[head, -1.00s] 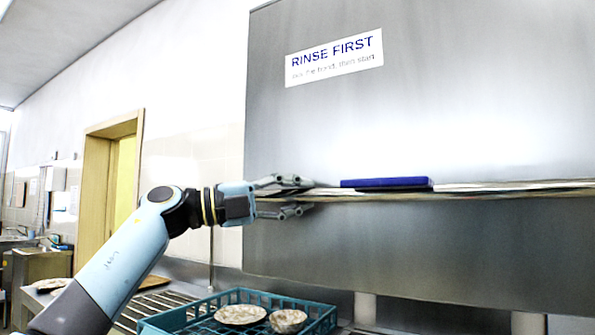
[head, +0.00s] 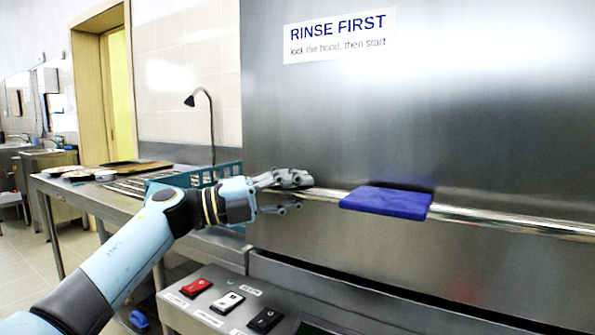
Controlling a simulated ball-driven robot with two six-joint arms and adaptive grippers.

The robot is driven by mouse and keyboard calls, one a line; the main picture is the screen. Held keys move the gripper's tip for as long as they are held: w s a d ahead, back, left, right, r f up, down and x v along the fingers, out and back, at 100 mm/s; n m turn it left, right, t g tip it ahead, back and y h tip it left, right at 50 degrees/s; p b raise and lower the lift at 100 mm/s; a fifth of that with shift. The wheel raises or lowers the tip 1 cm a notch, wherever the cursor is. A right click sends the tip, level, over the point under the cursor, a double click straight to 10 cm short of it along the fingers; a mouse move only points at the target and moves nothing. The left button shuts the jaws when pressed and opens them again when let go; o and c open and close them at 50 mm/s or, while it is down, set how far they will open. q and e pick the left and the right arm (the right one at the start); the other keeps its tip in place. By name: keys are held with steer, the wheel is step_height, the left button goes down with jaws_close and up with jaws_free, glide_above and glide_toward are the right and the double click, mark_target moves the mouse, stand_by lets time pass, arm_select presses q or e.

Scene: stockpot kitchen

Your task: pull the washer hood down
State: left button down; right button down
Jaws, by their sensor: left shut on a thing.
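The washer hood (head: 400,110) is a large steel panel with a "RINSE FIRST" label (head: 338,36). Its lower edge is down close to the machine's front ledge. A horizontal bar handle (head: 490,218) runs across its front. My left gripper (head: 298,193) is at the bar's left end, with its fingers above and below it, shut on the bar handle. A blue cloth-like piece (head: 388,202) lies over the bar to the right of the gripper. My right gripper is not in view.
A control box (head: 235,303) with red, white and black switches sits low in front. A teal rack (head: 165,181) is partly hidden by my arm and the hood. A steel counter (head: 75,187) with dishes and a lamp (head: 205,105) stand at left.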

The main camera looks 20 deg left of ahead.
arm_select(q)
steer(key=shift+f+b, duration=0.4)
steer(key=shift+f, duration=0.9)
steer(key=shift+f, duration=0.1)
steer(key=c, duration=1.1)
jaws_free()
steer(key=shift+c, duration=0.2)
steer(key=v, duration=1.2)
